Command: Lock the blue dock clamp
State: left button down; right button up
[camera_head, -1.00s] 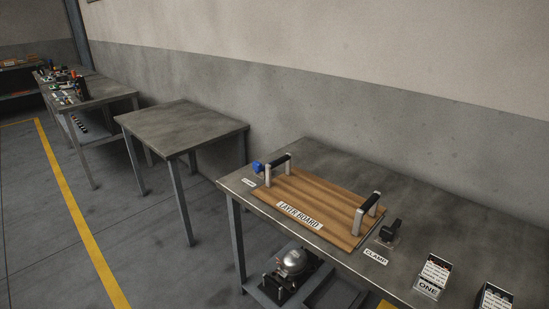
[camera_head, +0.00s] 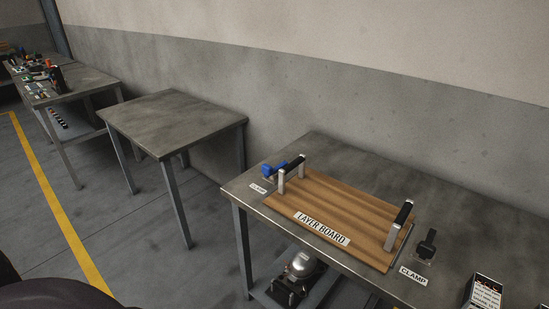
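The blue dock clamp (camera_head: 270,170) is at the far left end of the nearest table, close to the left handle of a wooden layer board. A small CLAMP label (camera_head: 258,188) lies in front of it. Its lever overlaps the board's handle in the picture, so I cannot tell whether the clamp is locked. The layer board (camera_head: 345,208) lies flat on the table with two upright handles. A black clamp (camera_head: 428,243) stands beside the board's right end, with its own CLAMP label (camera_head: 413,276). Neither of my grippers is in view.
The nearest metal table (camera_head: 375,162) has a card holder (camera_head: 485,291) at its right. A silver and black compressor (camera_head: 302,268) sits on its lower shelf. An empty table (camera_head: 175,118) stands to the left. A yellow floor line (camera_head: 62,215) crosses open floor.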

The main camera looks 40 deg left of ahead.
aim_at(268, 170)
jog(key=i+j, duration=0.1)
jog(key=j, duration=0.45)
jog(key=i+j, duration=0.15)
jog(key=j, duration=0.45)
jog(key=i+j+z, duration=0.1)
jog(key=j, duration=0.45)
jog(key=i+j, duration=0.1)
jog(key=j, duration=0.5)
jog(key=i+j, duration=0.1)
jog(key=j, duration=0.45)
